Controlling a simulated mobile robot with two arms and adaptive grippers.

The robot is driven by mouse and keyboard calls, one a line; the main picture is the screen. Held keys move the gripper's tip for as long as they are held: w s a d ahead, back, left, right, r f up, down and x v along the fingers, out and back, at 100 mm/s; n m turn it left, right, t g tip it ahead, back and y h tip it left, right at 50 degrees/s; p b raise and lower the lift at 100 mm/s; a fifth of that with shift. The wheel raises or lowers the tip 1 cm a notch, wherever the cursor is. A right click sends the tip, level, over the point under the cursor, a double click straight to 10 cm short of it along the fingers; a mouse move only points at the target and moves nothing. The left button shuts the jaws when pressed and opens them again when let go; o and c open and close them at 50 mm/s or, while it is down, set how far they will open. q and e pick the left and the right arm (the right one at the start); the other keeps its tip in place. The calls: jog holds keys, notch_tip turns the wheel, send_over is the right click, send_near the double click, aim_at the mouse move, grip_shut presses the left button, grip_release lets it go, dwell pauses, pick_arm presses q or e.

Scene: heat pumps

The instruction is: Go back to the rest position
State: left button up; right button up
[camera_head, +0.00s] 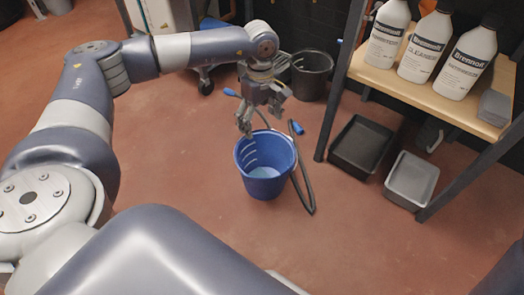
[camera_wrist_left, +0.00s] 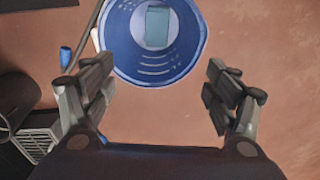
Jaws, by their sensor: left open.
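My left gripper (camera_head: 260,112) hangs from the left arm above the far rim of a blue bucket (camera_head: 266,183) on the floor. The gripper is open, and nothing shows between its fingers. In the left wrist view the spread fingers (camera_wrist_left: 158,98) frame clear floor just below the bucket (camera_wrist_left: 190,62). A pale blue item (camera_wrist_left: 157,27) lies inside the bucket. My right gripper is not in view.
At right, a wooden shelf (camera_head: 425,88) holds white bottles (camera_head: 428,48); a black tray (camera_head: 360,146) and a grey tray (camera_head: 411,180) sit below. Open floor lies in front.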

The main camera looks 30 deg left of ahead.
pick_arm(q)
jog(key=shift+r, duration=1.8)
